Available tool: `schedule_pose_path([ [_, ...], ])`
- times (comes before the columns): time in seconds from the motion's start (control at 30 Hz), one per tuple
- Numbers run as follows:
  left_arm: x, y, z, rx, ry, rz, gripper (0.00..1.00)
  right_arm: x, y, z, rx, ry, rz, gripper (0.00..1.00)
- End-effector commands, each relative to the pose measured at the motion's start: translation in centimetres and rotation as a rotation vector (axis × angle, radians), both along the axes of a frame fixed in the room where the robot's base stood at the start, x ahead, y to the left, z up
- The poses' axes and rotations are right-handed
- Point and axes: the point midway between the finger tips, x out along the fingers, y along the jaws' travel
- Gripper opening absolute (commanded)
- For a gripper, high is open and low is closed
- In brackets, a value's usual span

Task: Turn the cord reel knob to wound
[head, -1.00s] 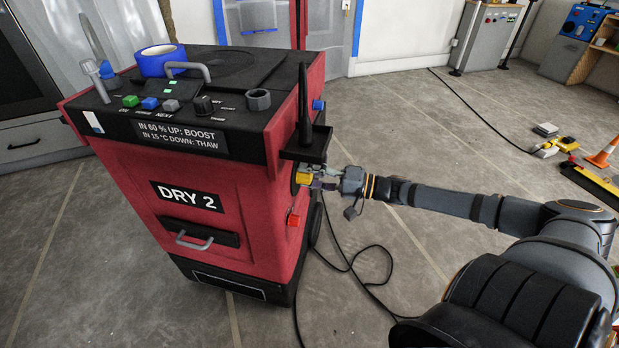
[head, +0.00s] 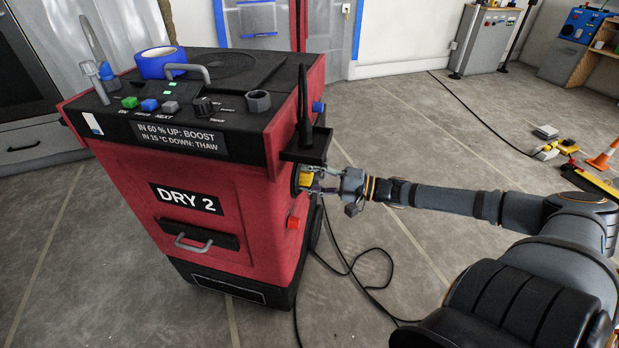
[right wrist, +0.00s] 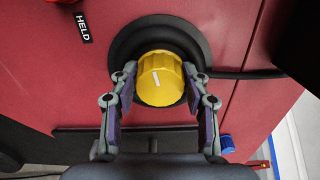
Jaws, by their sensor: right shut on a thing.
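The yellow cord reel knob (right wrist: 161,78) sits in a round black housing (right wrist: 125,62) on the red side wall of the dryer (head: 190,180), marked DRY 2. A HELD label (right wrist: 83,28) is beside the housing. No wound label is readable. My left gripper is out of view.
A small black tray (head: 308,148) juts out just above my right gripper. A red knob (head: 293,221) is below it on the same wall. A black cord (head: 350,262) runs from the housing and lies looped on the floor.

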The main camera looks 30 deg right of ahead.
Motion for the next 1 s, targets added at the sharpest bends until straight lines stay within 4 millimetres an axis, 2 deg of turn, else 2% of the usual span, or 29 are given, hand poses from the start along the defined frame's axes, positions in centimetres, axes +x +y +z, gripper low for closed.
schedule_pose_path([
  [0.03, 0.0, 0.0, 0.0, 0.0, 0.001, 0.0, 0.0, -0.1, 0.1, -0.2, -0.003, 0.003, 0.002, 0.16],
  [0.07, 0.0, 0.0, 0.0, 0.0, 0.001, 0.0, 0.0, -0.1, 0.1, -0.2, -0.002, 0.002, 0.002, 0.5],
  [0.2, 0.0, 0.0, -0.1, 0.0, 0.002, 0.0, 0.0, -0.1, 0.0, -0.2, -0.002, 0.001, 0.001, 0.69],
  [0.77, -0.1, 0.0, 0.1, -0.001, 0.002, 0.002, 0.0, 0.0, 0.0, 0.0, -0.017, -0.016, -0.001, 0.7],
  [0.87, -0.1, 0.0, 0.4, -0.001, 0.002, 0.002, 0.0, 0.0, 0.0, 0.1, -0.096, -0.089, -0.002, 0.7],
  [1.0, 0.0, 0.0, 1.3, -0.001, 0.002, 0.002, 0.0, 0.1, -0.1, 0.2, -0.327, -0.295, -0.004, 0.7],
])
